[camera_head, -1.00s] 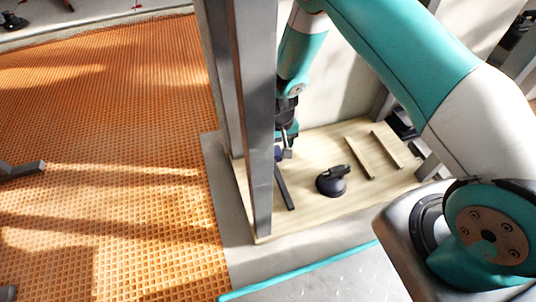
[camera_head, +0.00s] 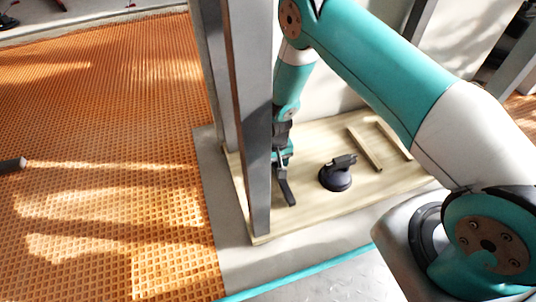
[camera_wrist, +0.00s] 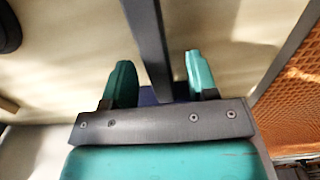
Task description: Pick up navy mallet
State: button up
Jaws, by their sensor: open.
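The navy mallet shows its dark handle (camera_head: 287,190) on the pale wooden board, just below my gripper (camera_head: 283,160) in the head view. In the wrist view the handle (camera_wrist: 148,40) runs up and away between the two teal fingers of my gripper (camera_wrist: 160,76). A bit of the navy head (camera_wrist: 148,97) shows low between the fingers, close to the palm. The fingers are apart, with the mallet between them and visible gaps at the handle's sides. Most of the head is hidden by the palm bar, and in the head view by my gripper.
A black suction cup (camera_head: 336,176) stands on the wooden board (camera_head: 320,212), right of the mallet. Wooden strips (camera_head: 364,149) lie farther right. A grey upright post (camera_head: 252,130) stands close left of my gripper. Orange waffle matting (camera_head: 110,180) covers the floor at left.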

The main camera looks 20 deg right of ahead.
jog(key=shift+f, duration=0.85)
jog(key=shift+r, duration=0.1)
jog(key=shift+c, duration=0.2)
grip_shut()
jog(key=shift+r, duration=0.1)
